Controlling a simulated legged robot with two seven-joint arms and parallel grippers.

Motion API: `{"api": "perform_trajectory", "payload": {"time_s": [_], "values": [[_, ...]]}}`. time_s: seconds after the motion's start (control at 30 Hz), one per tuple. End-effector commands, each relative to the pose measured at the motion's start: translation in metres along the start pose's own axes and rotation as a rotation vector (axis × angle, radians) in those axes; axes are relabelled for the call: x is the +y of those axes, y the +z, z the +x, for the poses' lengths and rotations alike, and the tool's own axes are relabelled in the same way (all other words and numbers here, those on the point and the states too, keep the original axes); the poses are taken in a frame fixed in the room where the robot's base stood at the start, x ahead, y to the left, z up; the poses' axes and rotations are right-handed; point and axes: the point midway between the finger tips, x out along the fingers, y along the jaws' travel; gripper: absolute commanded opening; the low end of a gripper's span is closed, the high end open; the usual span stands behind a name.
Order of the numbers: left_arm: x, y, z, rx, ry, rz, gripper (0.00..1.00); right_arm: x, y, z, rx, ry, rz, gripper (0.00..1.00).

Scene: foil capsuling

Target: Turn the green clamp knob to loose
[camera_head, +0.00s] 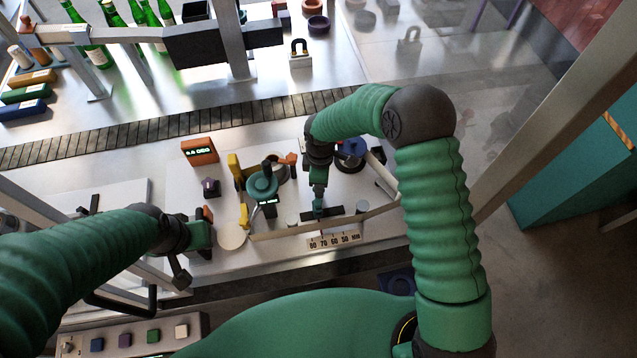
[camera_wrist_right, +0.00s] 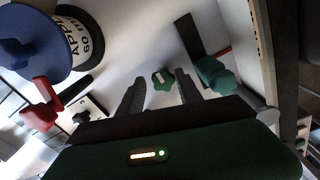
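The green clamp knob (camera_wrist_right: 162,80) is a small lobed knob with a pale line across its face, seen in the right wrist view. My right gripper (camera_wrist_right: 160,74) is open, with its two dark fingers apart and the knob showing between their tips, with gaps on both sides. In the head view my right gripper (camera_head: 318,208) points down at the scaled fixture; the knob cannot be made out clearly there. My left gripper (camera_head: 203,236) is at the left of the fixture, away from the knob; its finger opening cannot be made out.
A teal handwheel (camera_head: 262,187) and yellow parts stand left of my right gripper. A numbered scale (camera_head: 334,240) lies in front. An orange display (camera_head: 200,151) is behind left. A blue round part (camera_wrist_right: 28,40) and red lever (camera_wrist_right: 40,112) show in the wrist view.

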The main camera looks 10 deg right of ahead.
Motion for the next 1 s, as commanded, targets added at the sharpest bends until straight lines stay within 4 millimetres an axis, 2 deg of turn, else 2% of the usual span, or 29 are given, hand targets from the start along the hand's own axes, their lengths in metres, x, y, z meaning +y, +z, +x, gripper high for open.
{"api": "perform_trajectory", "payload": {"time_s": [0.07, 0.33, 0.47, 0.57, 0.9, 1.0], "values": [[0.0, 0.0, 0.0, 0.0, 0.0, 0.0, 0.25, -0.001, 0.0, 0.001, 0.0, -0.002, 0.0, 0.53], [0.0, 0.0, 0.0, 0.0, 0.0, 0.0, 0.25, -0.002, -0.001, 0.002, 0.0, -0.006, 0.0, 0.53], [0.0, 0.001, 0.004, 0.0, 0.0, 0.0, 0.25, -0.001, -0.002, -0.007, 0.002, -0.003, 0.001, 0.53], [0.0, 0.002, 0.01, 0.0, 0.0, 0.0, 0.25, 0.0, -0.001, -0.026, 0.003, 0.0, 0.0, 0.53], [0.0, 0.007, 0.031, 0.0, 0.0, 0.0, 0.25, 0.001, 0.0, -0.124, 0.003, 0.0, 0.002, 0.53], [0.0, 0.008, 0.034, 0.0, 0.0, 0.0, 0.25, 0.001, 0.0, -0.145, 0.002, -0.002, 0.0, 0.53]]}}
